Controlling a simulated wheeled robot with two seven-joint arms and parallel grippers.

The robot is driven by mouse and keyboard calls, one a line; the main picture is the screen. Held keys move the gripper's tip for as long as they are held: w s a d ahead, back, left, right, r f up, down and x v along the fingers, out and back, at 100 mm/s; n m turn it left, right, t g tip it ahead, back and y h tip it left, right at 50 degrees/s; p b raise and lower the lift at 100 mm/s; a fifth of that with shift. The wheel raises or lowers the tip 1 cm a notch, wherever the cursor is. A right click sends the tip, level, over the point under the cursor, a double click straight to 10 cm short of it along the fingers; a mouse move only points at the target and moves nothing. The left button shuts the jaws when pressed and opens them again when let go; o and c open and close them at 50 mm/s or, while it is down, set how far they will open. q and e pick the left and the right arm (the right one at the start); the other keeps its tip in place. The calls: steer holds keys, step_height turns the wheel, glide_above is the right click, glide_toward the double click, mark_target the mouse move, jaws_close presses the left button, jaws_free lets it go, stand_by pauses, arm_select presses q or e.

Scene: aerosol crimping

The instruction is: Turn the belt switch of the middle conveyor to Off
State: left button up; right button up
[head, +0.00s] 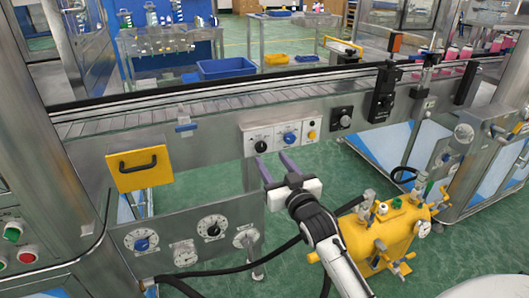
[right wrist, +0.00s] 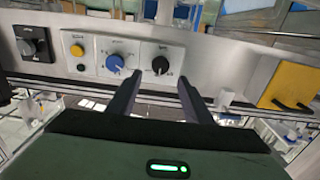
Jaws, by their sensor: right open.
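The middle conveyor (head: 215,128) runs across the head view, with a white control panel on its front side. The panel has a black knob (head: 261,147), a blue knob (head: 289,138) and a yellow button (head: 311,135). Their labels are too small to read, so I cannot tell which is the belt switch. My right gripper (head: 273,162) is open and empty, just below and in front of the panel. In the right wrist view its fingertips (right wrist: 159,77) lie to either side of the black knob (right wrist: 160,66), apparently short of it. The blue knob (right wrist: 115,63) is left of the fingers.
A separate black rotary switch (head: 342,118) is right of the panel. A yellow plate with a black handle (head: 140,168) is at left. A lower gauge panel (head: 180,218) and a yellow tank (head: 385,235) stand nearby. A blue bin (head: 226,68) is behind the belt.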

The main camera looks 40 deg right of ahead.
mark_target(262, 147)
steer(key=x, duration=0.6)
steer(key=shift+w, duration=0.3)
steer(key=c, duration=1.1)
